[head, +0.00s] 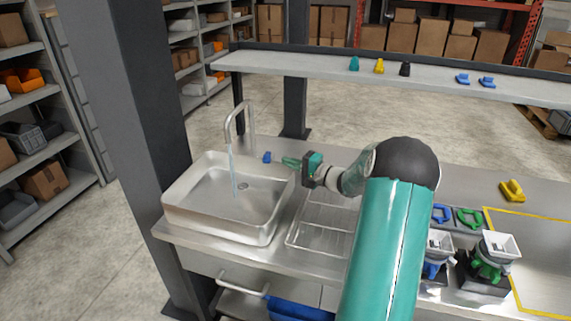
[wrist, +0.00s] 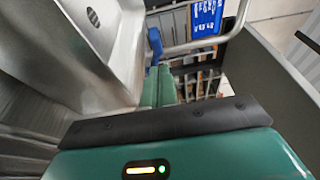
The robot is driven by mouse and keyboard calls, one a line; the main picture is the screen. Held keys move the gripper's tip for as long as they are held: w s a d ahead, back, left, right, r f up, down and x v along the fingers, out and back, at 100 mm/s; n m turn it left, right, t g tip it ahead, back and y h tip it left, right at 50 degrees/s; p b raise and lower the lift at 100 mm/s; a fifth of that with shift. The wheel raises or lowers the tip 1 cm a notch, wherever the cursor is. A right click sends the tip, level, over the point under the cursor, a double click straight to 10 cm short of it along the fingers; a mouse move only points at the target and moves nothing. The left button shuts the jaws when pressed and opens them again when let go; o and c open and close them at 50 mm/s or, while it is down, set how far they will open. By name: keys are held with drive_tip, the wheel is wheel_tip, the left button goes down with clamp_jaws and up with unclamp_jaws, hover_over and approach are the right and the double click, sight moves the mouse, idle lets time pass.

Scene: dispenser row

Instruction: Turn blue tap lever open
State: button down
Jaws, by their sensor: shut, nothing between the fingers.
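The blue tap lever (head: 267,157) is small and stands at the back right of the sink, beside the tap (head: 240,122). A thin pale-blue stream of water (head: 233,175) runs from the tap's spout into the sink. My gripper (head: 284,161) points left at the lever, with its teal fingers closed together and nothing between them. In the wrist view the blue lever (wrist: 155,42) shows just beyond the fingertips (wrist: 160,72). The head view shows a small gap; I cannot tell from the wrist view whether they touch.
The steel sink (head: 178,199) fills the left of the counter, with a wire drying rack (head: 318,231) to its right. A raised shelf (head: 300,62) runs behind. A dark post (head: 115,130) rises at the left.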

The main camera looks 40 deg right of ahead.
drive_tip(key=s+a, duration=0.1)
drive_tip(key=s, duration=0.2)
drive_tip(key=s+a, duration=0.1)
drive_tip(key=s, duration=0.2)
drive_tip(key=s+a, duration=0.1)
drive_tip(key=s, duration=0.2)
drive_tip(key=shift+s+a, duration=0.2)
drive_tip(key=shift+s, duration=0.15)
drive_tip(key=s+a+r+n+g+y, duration=0.2)
drive_tip(key=a+n+g, duration=0.25)
drive_tip(key=a, duration=0.75)
drive_tip(key=s+a+r+n+g+y, duration=0.1)
drive_tip(key=s+a+r+n+g, duration=0.15)
drive_tip(key=a+g, duration=0.7)
drive_tip(key=s+a+r+n+t+h, duration=0.1)
drive_tip(key=s+a+r+n+h, duration=0.1)
drive_tip(key=s, duration=0.6)
drive_tip(key=s+a+r+n+t+h, duration=0.1)
drive_tip(key=s+a+r+n+h, duration=0.1)
drive_tip(key=s+a+n+h, duration=0.3)
drive_tip(key=s+a+h, duration=0.1)
drive_tip(key=s+a, duration=0.2)
drive_tip(key=a, duration=0.1)
drive_tip(key=shift+s+a+r+t+h, duration=0.15)
drive_tip(key=shift+r+t+h, duration=0.15)
drive_tip(key=shift+r+h, duration=0.1)
